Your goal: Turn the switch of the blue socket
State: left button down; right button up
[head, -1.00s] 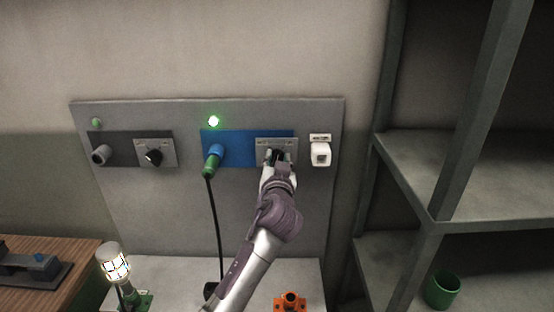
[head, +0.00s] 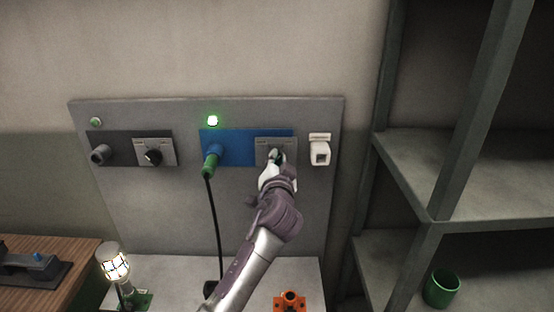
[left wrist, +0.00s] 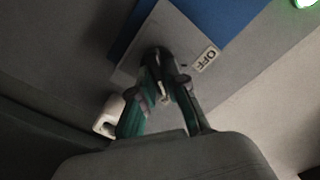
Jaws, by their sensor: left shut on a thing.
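The blue socket (head: 232,146) is on the grey wall board, with a green plug (head: 210,165) in its blue outlet. Its switch plate (head: 264,143) is at the right end of the blue panel. In the left wrist view the plate (left wrist: 181,35) carries an OFF label (left wrist: 207,58), and the dark switch knob (left wrist: 156,60) sits between the fingers. My left gripper (head: 277,158) is shut on that knob, which it mostly hides in the head view. The knob's exact angle is hard to tell. My right gripper is out of view.
A green light (head: 212,121) glows above the blue socket. A dark socket with its own knob (head: 153,157) is at left, and a white fitting (head: 320,152) is close to the gripper's right. A lit lamp (head: 115,265) and orange part (head: 290,301) stand below; shelves (head: 450,175) are at right.

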pick_arm(q)
jog(key=c, duration=1.2)
grip_release()
jog(key=shift+s, duration=0.1)
jog(key=s, duration=0.7)
jog(key=shift+s, duration=0.1)
